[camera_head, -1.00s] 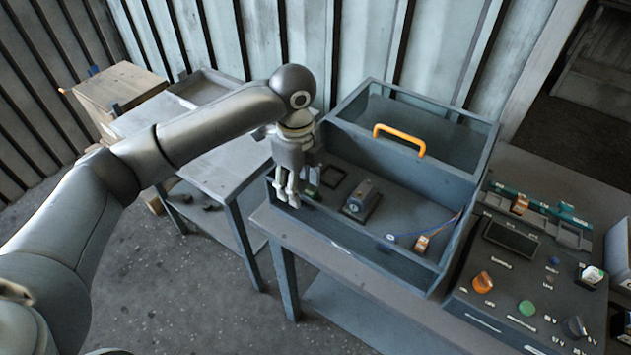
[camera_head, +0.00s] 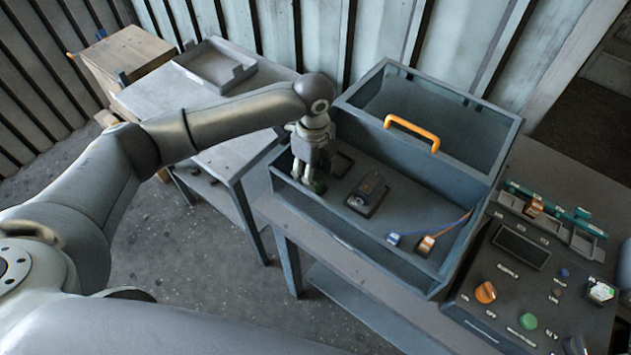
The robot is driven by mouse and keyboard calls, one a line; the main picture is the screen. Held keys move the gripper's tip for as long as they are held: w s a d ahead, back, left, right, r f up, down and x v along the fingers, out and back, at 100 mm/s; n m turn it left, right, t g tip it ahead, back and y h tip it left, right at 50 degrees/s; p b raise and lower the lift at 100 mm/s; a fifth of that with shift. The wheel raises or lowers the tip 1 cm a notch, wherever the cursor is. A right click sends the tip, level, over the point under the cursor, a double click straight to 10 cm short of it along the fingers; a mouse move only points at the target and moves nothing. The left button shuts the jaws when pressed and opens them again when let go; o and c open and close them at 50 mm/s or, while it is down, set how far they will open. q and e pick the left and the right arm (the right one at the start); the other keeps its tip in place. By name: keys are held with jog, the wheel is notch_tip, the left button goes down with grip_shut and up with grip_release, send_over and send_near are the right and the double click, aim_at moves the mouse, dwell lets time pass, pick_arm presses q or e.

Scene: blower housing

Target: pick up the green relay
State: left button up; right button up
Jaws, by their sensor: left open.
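The green relay (camera_head: 318,187) sits at the left end of the open grey-blue box, partly hidden by my left gripper. My left gripper (camera_head: 308,180) points down over it with its fingers open. The fingertips are close around or beside the relay; I cannot tell whether they touch it. My right gripper is not in view.
In the box (camera_head: 425,277) are a dark block (camera_head: 368,193), a blue connector (camera_head: 393,239) and an orange-and-white one (camera_head: 426,244). A control panel (camera_head: 520,290) stands right; a side table with a tray (camera_head: 215,66) stands left.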

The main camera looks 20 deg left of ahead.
pick_arm(q)
jog(key=shift+s+f, duration=0.1)
jog(key=shift+f, duration=1.4)
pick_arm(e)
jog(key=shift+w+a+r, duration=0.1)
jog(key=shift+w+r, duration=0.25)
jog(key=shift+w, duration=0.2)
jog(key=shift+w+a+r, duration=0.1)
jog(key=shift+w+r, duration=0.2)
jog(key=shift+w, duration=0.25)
pick_arm(q)
jog(key=shift+c, duration=0.4)
jog(key=c, duration=0.8)
jog(key=shift+c, duration=0.2)
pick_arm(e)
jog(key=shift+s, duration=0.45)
